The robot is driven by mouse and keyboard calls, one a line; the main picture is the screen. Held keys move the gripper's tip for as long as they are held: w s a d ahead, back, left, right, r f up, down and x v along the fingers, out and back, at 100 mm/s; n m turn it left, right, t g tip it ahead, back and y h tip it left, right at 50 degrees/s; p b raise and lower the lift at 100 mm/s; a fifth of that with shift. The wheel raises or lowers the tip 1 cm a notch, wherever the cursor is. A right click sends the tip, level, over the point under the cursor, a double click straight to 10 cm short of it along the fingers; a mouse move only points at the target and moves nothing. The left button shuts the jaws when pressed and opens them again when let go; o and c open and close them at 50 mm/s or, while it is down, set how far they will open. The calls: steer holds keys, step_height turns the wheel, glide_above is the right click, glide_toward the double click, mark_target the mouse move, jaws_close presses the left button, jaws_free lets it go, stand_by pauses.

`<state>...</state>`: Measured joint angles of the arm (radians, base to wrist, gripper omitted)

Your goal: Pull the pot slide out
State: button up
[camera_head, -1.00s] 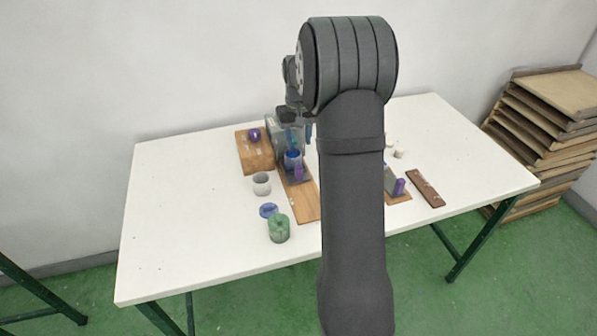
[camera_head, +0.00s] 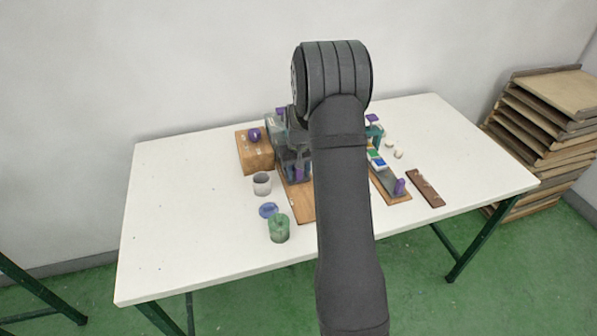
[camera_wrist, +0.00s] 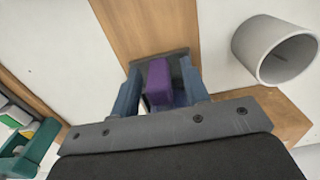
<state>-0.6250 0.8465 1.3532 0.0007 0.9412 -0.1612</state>
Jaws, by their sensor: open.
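The pot slide's purple handle (camera_wrist: 160,82) stands upright between my gripper's two fingers (camera_wrist: 160,84) in the wrist view. The fingers are open around it, one on each side; I cannot tell whether either touches it. The handle is on the end of a dark grey slide plate (camera_wrist: 172,57), on a wooden base board (camera_wrist: 145,28). In the head view the board (camera_head: 301,206) runs towards the front edge of the table, and my gripper (camera_head: 298,172) is low at the handle. The pot is mostly hidden behind my gripper.
A grey cup (camera_head: 262,184) stands close left of the board. A second slide with a purple handle (camera_head: 399,187) is right. The board's front part is clear.

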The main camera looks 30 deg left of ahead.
steer(key=shift+c, duration=0.4)
jaws_close()
steer(key=shift+s+d, duration=0.1)
steer(key=s+d, duration=1)
steer(key=shift+o, duration=0.4)
jaws_free()
steer(key=shift+s+d, duration=0.1)
steer(key=shift+d, duration=0.05)
